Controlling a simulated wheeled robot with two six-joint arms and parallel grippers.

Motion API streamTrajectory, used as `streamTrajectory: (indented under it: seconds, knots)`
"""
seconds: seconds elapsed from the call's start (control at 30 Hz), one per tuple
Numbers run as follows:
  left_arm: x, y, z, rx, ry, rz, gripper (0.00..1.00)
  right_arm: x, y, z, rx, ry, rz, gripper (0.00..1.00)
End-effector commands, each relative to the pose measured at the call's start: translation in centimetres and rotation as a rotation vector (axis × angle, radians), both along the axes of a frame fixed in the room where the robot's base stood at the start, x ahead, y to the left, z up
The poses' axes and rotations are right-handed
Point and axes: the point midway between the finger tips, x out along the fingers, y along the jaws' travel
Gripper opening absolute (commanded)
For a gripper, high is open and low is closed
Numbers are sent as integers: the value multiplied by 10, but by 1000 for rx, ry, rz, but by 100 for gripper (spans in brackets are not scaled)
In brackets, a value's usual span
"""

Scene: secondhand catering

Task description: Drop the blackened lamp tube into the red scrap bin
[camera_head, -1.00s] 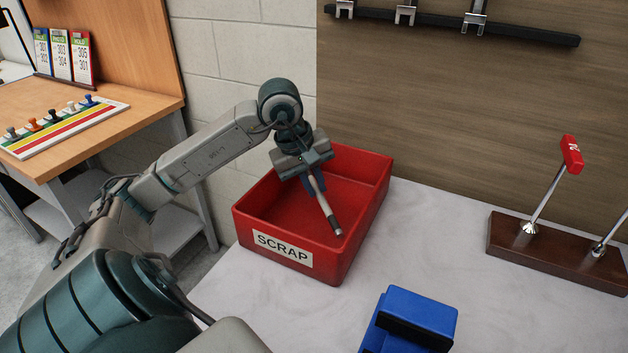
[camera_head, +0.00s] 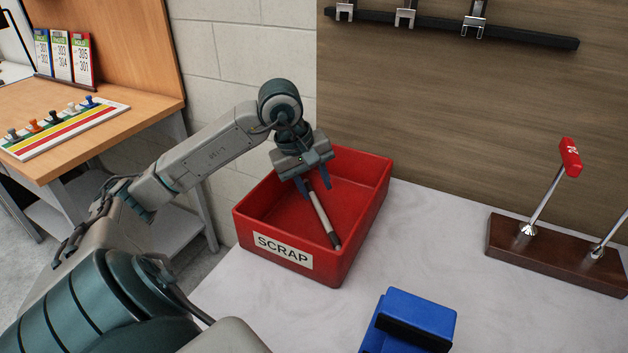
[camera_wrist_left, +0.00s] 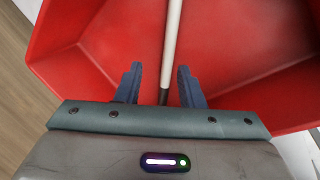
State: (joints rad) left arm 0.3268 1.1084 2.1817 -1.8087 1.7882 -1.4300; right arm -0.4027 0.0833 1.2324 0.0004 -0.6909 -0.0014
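The red scrap bin (camera_head: 328,268) stands on the pale worktop, with a white SCRAP label on its front wall. The lamp tube (camera_head: 320,212), pale with dark ends, is slanted inside the bin, below my left gripper (camera_head: 315,185). The left gripper is open, its two blue fingers apart over the bin. In the left wrist view the tube (camera_wrist_left: 172,40) passes between the spread fingers with a gap on each side, and its near dark end lies between them. The red bin (camera_wrist_left: 250,45) fills the background there. My right gripper is not in view.
A blue object with a black slot (camera_head: 420,309) sits on the worktop in front. A dark wooden base (camera_head: 560,262) with metal levers, one red-topped, stands at right. A black rail (camera_head: 520,33) with clips is on the wall. The worktop (camera_head: 420,220) between is clear.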

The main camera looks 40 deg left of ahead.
Motion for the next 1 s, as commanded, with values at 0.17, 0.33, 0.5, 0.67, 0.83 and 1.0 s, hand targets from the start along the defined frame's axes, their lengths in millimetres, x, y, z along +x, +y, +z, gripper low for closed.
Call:
streamTrajectory:
  seconds: [0.17, 0.33, 0.5, 0.67, 0.83, 1.0]
  knots:
    - [-1, 1, 12, 3, -1, 0, 35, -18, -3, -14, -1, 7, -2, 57]
    - [-10, 7, 44, 5, -5, 1, 35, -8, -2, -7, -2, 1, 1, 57]
    - [-20, 12, 80, 3, -5, 2, 35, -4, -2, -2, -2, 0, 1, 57]
    - [-28, 15, 106, 2, -3, 1, 35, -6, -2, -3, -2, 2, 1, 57]
    - [-32, 17, 119, 1, 0, 0, 35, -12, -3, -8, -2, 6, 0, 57]
    - [-33, 17, 121, 0, 0, 0, 35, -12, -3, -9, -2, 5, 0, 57]
